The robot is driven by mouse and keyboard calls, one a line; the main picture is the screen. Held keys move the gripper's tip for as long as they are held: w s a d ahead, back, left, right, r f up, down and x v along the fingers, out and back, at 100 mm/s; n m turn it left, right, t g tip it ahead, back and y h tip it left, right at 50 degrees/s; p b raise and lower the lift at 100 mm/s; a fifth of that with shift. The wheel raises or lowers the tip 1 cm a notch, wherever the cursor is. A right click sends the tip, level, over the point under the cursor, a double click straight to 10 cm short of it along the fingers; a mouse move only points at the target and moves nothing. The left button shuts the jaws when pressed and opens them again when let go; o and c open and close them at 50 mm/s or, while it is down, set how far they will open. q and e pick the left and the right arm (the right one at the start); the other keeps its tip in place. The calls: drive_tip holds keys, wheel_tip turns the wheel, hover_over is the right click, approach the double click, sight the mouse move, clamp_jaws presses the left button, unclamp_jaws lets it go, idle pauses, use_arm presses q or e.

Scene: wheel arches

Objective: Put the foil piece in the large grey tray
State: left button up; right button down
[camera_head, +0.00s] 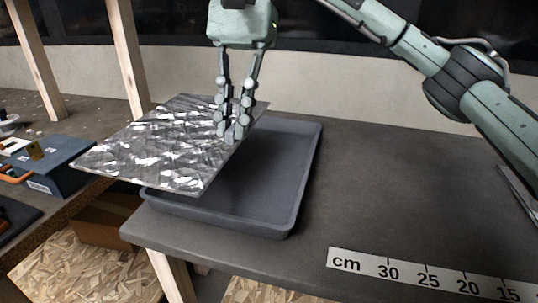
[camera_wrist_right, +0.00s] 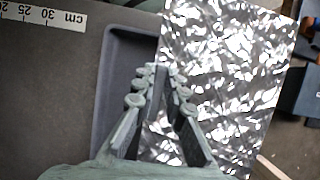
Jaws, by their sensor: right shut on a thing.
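The foil piece (camera_head: 165,145) is a flat, crinkled silver sheet. In the head view it is above the left part of the large grey tray (camera_head: 275,190) and sticks out past the tray's left side. My right gripper (camera_head: 231,138) is shut on the foil piece near its right edge. In the right wrist view the foil piece (camera_wrist_right: 225,75) spreads to the right of my right gripper's fingers (camera_wrist_right: 160,85), and the tray (camera_wrist_right: 115,70) shows to their left. The foil hides the tray's left part. My left gripper is in neither view.
The tray stands on a dark table (camera_head: 390,200), clear to its right apart from a printed centimetre ruler (camera_head: 430,280) at the front. A blue-grey box (camera_head: 50,165) is on the left bench. Wooden posts (camera_head: 128,60) rise behind on the left.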

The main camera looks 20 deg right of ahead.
drive_tip(key=d+f, duration=0.2)
drive_tip(key=d, duration=0.1)
drive_tip(key=w+d+f, duration=0.1)
drive_tip(key=d+f, duration=0.1)
drive_tip(key=d, duration=0.1)
drive_tip(key=w+d+f, duration=0.1)
drive_tip(key=d+f, duration=0.1)
drive_tip(key=d, duration=0.2)
drive_tip(key=shift+w+f, duration=0.2)
drive_tip(key=shift+w, duration=0.05)
wheel_tip(320, 180, down, 4)
drive_tip(key=shift+d, duration=0.1)
drive_tip(key=shift+f, duration=0.15)
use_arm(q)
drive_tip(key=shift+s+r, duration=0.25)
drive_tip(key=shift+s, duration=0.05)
use_arm(e)
drive_tip(key=c, duration=1.9)
unclamp_jaws()
drive_tip(key=shift+o, duration=0.2)
